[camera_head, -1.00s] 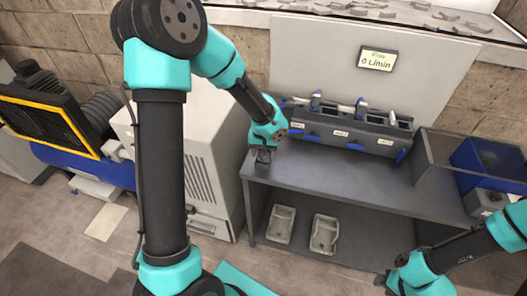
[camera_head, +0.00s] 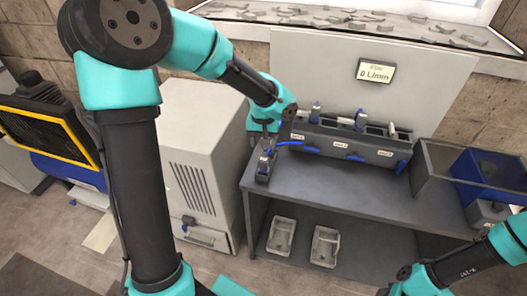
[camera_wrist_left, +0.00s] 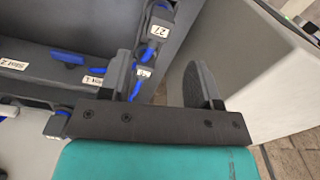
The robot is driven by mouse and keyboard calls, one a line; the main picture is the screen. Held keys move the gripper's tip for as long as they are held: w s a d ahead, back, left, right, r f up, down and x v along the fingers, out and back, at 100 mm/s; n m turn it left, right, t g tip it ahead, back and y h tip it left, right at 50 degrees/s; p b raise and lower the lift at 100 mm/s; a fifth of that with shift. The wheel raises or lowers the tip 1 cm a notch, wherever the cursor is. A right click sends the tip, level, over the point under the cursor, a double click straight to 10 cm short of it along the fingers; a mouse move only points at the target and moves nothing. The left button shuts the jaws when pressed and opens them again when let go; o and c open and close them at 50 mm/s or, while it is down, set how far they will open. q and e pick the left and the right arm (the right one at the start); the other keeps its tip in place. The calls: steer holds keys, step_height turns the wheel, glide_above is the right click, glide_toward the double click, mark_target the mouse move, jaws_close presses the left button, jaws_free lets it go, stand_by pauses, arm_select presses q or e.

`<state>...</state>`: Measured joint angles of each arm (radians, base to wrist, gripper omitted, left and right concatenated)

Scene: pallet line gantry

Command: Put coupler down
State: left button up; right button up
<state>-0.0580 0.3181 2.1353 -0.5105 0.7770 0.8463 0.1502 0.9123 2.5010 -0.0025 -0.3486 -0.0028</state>
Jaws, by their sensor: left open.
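A small grey coupler (camera_head: 264,169) with blue parts is at the left end of the grey bench (camera_head: 345,182) in the head view. My left gripper (camera_head: 266,139) is just above the coupler. In the left wrist view its two fingers (camera_wrist_left: 161,80) stand apart with nothing gripped between them. My right arm shows at the lower right, but its fingertips are not in view.
A grey rack (camera_head: 353,140) with labelled slots and blue-tipped parts stands along the bench back. A blue hose (camera_head: 292,143) runs beside the gripper. A beige cabinet (camera_head: 200,150) stands left. The middle front of the bench is clear. Two trays (camera_head: 325,246) lie below.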

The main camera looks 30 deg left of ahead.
arm_select(q)
steer(key=shift+r, duration=0.8)
steer(key=shift+d+f, duration=0.1)
steer(key=shift+d, duration=0.05)
